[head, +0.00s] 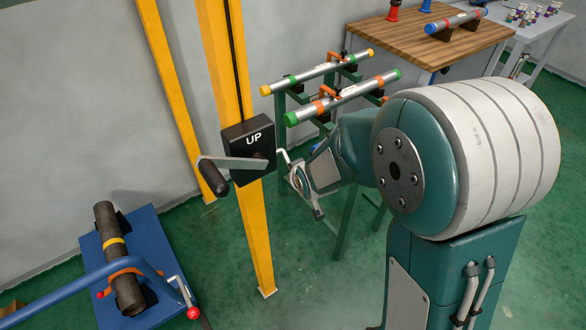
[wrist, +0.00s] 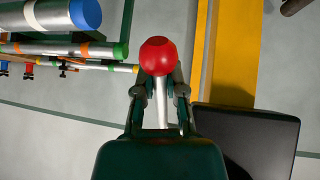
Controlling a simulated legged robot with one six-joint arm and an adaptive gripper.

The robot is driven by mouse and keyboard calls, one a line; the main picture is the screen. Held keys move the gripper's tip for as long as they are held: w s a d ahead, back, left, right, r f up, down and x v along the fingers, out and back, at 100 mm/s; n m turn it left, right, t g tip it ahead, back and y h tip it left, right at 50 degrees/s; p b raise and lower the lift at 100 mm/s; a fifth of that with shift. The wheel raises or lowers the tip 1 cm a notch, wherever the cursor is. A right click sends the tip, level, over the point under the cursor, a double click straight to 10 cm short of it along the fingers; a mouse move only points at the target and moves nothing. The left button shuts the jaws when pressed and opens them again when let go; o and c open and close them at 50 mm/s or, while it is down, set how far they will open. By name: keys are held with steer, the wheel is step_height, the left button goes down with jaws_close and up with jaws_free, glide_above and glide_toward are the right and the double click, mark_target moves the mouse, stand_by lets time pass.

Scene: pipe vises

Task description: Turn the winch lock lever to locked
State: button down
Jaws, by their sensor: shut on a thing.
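The winch is a black box (head: 248,142) marked UP on a yellow post. A grey crank arm (head: 232,163) with a dark grip (head: 215,173) points left across its front. In the wrist view, a silver lever (wrist: 161,100) with a red ball knob (wrist: 158,56) stands between the fingers of my gripper (wrist: 160,88), which is shut on it. The black box also shows at the lower right there (wrist: 250,135). In the head view my gripper (head: 290,165) is just right of the box. The lever's red knob cannot be made out there.
A green stand holds metal pipes (head: 345,95) with coloured end caps behind my arm. A blue cart (head: 165,255) with a dark pipe (head: 118,260) stands at lower left. A wooden table (head: 430,45) is at the back. Green floor is clear around the post's foot.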

steer(key=shift+s+d+r+g+h, duration=0.1)
steer(key=shift+s+r+g+h, duration=0.15)
steer(key=shift+r+g, duration=0.55)
steer(key=shift+s+d+r+n+g+h, duration=0.2)
steer(key=shift+r+g+h, duration=0.35)
steer(key=shift+g, duration=0.2)
steer(key=shift+s+d+r+n+g+h, duration=0.15)
steer(key=shift+r+g+h, duration=0.25)
steer(key=shift+g+h, duration=0.3)
steer(key=shift+r, duration=0.1)
steer(key=c, duration=0.7)
jaws_free()
steer(key=shift+a, duration=0.1)
steer(key=shift+s, duration=0.1)
steer(key=v, duration=1.1)
steer(key=shift+r, duration=0.3)
